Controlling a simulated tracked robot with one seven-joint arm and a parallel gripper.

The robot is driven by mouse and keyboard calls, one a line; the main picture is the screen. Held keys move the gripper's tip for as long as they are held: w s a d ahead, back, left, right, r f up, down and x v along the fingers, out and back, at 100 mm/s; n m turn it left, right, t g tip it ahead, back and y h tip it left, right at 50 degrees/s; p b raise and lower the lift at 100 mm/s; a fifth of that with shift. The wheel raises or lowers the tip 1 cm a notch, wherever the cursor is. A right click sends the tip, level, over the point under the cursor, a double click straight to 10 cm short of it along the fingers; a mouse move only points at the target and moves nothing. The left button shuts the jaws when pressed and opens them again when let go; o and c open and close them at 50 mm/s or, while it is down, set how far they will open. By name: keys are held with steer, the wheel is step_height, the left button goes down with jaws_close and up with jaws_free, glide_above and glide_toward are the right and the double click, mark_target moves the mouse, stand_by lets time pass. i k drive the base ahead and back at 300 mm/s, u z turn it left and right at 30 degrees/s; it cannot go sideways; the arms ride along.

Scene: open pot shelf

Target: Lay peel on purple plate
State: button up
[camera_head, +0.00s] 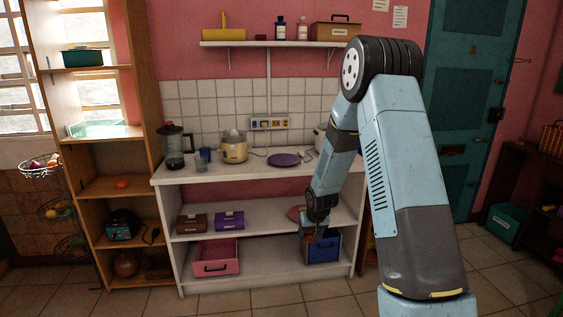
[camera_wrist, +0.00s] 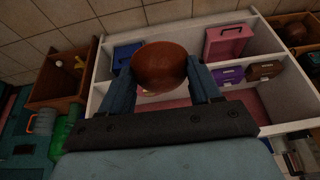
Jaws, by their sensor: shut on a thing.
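The purple plate (camera_head: 284,160) lies flat on the white counter top, right of the cream appliance. My gripper (camera_head: 311,229) is low in front of the shelf unit, near the blue bin, below the counter and apart from the plate. In the wrist view, its two fingers are shut on a round, smooth, reddish-brown thing (camera_wrist: 159,65). I cannot tell whether this is the peel. In the head view the held thing is small and mostly hidden by the gripper. The purple plate is not recognisable in the wrist view.
A reddish plate (camera_head: 295,213) lies on the middle shelf behind my gripper. The blue bin (camera_head: 325,248) and pink bin (camera_head: 216,257) stand on the bottom shelf. Brown (camera_head: 191,223) and purple (camera_head: 229,220) boxes stand left on the middle shelf. A cream appliance (camera_head: 234,149) stands left of the purple plate.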

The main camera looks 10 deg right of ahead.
mark_target(284, 160)
steer(key=z, duration=0.05)
steer(key=i, duration=1)
steer(key=u, duration=0.05)
